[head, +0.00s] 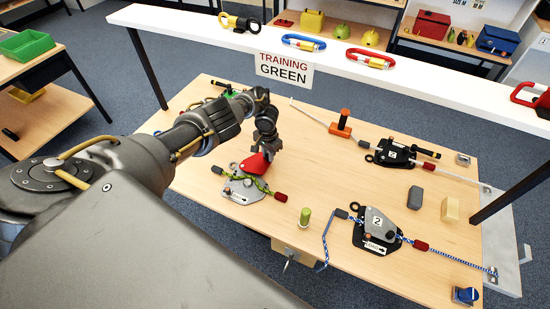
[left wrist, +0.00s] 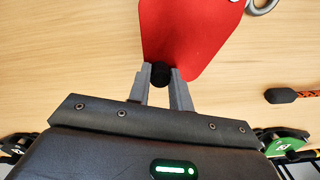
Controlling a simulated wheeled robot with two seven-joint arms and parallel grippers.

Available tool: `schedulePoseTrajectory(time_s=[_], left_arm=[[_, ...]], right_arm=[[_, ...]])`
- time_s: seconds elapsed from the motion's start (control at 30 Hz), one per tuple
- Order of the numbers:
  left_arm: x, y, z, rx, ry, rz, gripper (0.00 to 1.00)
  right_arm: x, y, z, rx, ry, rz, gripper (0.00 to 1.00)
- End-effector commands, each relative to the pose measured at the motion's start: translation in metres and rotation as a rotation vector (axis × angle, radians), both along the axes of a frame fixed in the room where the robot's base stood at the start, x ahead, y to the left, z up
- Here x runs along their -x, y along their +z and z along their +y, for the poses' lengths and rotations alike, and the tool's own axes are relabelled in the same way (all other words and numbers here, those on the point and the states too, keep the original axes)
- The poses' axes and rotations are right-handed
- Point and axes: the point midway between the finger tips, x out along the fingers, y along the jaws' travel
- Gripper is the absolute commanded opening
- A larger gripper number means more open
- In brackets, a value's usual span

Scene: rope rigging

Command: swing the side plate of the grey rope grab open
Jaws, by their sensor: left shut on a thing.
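A rope grab with a grey base (head: 240,191) and a red side plate (head: 250,165) lies on the table. The red plate points to the far side of the base, and a green patterned rope (head: 262,186) shows uncovered across the base. My left gripper (head: 266,146) is over the plate's far end. In the left wrist view its fingers (left wrist: 160,82) are shut on a black knob (left wrist: 160,73) on the red plate (left wrist: 185,35). The rope and base are mostly out of the wrist view. My right gripper is not in view.
A device with a grey plate numbered 2 (head: 378,221) and blue rope stands at right, with a black device (head: 395,152) behind it. A green peg (head: 304,217) stands near the front. A white shelf (head: 340,50) with carabiners crosses the back.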

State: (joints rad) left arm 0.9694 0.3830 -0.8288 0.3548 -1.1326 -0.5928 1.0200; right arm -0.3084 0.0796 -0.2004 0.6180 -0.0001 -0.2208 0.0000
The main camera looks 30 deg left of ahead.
Motion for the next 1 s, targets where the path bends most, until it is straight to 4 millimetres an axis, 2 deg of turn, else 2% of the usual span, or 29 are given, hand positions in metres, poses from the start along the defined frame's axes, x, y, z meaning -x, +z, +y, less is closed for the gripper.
schedulePoseTrajectory(time_s=[0.1, 0.3, 0.87, 0.9, 1.0], left_arm=[[0.001, 0.001, 0.012, -0.004, 0.067, 0.001, 0.00], [0.001, 0.000, 0.020, -0.004, 0.133, 0.000, 0.00], [0.001, 0.000, 0.023, -0.003, 0.160, 0.000, 0.00], [0.001, 0.000, 0.023, -0.003, 0.159, 0.000, 0.25], [0.001, 0.000, 0.022, -0.003, 0.159, 0.000, 0.38]], right_arm=[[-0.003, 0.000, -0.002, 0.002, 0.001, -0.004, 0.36], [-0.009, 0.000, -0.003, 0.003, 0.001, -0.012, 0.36], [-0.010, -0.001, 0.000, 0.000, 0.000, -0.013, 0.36], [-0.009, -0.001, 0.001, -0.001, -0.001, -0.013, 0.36], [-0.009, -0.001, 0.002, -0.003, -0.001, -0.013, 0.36]])
